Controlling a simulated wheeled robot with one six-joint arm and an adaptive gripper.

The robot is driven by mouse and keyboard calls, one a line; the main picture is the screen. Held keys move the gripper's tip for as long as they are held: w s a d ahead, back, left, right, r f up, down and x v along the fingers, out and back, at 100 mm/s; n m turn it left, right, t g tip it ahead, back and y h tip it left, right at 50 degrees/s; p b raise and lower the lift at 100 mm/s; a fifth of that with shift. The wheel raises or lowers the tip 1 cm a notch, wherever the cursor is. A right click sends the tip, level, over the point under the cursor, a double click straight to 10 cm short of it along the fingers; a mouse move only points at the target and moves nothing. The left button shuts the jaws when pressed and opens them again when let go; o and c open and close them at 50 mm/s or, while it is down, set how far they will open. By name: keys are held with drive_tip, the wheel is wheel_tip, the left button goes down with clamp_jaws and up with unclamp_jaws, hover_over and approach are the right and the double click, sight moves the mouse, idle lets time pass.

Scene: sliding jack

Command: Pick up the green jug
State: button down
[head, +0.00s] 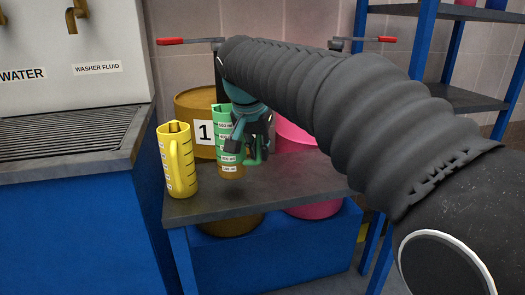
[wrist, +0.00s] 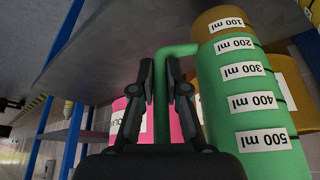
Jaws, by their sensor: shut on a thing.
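The green jug (head: 222,130) is upright at the middle of the table, in front of the brown drum; its lowest band looks brownish. It seems held a little above the table, with a dark shadow below it. In the wrist view the green jug (wrist: 238,85) fills the right side, its volume labels facing me. My gripper (head: 245,143) is at the jug's right side. In the wrist view my gripper (wrist: 161,70) has its two fingers on either side of the jug's handle, shut on it.
A yellow jug (head: 178,160) stands on the grey table (head: 290,178) close to the left. Behind are a brown drum (head: 190,105) labelled 1 and a pink drum (head: 290,133). A blue dispenser counter (head: 70,220) is at left, and blue shelving (head: 425,45) at right.

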drive_tip(key=s+a, duration=0.2)
drive_tip(key=s, duration=0.5)
drive_tip(key=s+a+b, duration=0.1)
drive_tip(key=s+a, duration=0.1)
drive_tip(key=s, duration=0.5)
drive_tip(key=shift+s+a, duration=0.35)
drive_tip(key=shift+a, duration=0.05)
